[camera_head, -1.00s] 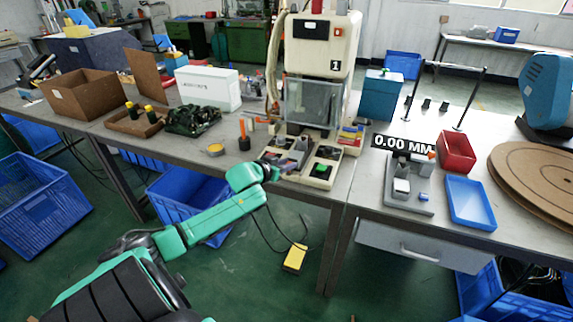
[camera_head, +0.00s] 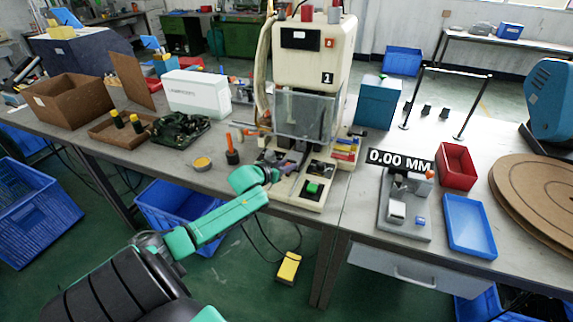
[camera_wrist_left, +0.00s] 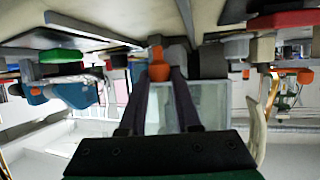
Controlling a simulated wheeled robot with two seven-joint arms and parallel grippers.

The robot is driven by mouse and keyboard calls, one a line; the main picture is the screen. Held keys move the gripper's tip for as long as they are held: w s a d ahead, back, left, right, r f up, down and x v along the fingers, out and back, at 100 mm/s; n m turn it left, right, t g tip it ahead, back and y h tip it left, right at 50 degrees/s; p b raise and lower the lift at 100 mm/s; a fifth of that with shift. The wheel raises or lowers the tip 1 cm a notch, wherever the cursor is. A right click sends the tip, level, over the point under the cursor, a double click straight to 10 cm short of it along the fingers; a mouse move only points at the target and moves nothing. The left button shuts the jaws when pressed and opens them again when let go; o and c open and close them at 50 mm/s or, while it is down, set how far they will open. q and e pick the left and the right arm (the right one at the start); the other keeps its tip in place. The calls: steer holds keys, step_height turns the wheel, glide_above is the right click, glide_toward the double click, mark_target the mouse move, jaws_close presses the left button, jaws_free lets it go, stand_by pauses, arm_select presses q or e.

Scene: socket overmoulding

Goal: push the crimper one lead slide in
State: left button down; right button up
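Crimper one (camera_head: 313,68) is the cream machine marked "1" on the bench, with a clear guard (camera_head: 303,115) and a base bearing a green button (camera_head: 313,188). My left gripper (camera_head: 287,166) is at the left front of its base, low beside the slide area. The slide is small and partly hidden by the gripper, so its position cannot be told. In the left wrist view, the two dark fingers (camera_wrist_left: 166,80) point at the machine with a gap between them. An orange piece (camera_wrist_left: 158,70) shows at their tips; whether they grip it cannot be told. My right gripper is out of view.
An orange-handled tool (camera_head: 232,148) and a yellow-topped tin (camera_head: 202,163) stand left of the machine. A grey gauge fixture (camera_head: 405,215), a blue tray (camera_head: 470,226) and a red bin (camera_head: 456,168) lie to the right. A yellow pedal (camera_head: 288,268) is on the floor.

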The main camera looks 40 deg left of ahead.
arm_select(q)
steer(key=c, duration=0.7)
jaws_free()
steer(key=shift+w+r, duration=0.1)
steer(key=shift+r, duration=0.15)
steer(key=shift+o, duration=0.4)
steer(key=shift+f, duration=0.15)
steer(key=a+p+v, duration=0.1)
steer(key=p+v, duration=0.1)
steer(key=v, duration=1.2)
steer(key=shift+s+d, duration=0.3)
steer(key=shift+d, duration=0.15)
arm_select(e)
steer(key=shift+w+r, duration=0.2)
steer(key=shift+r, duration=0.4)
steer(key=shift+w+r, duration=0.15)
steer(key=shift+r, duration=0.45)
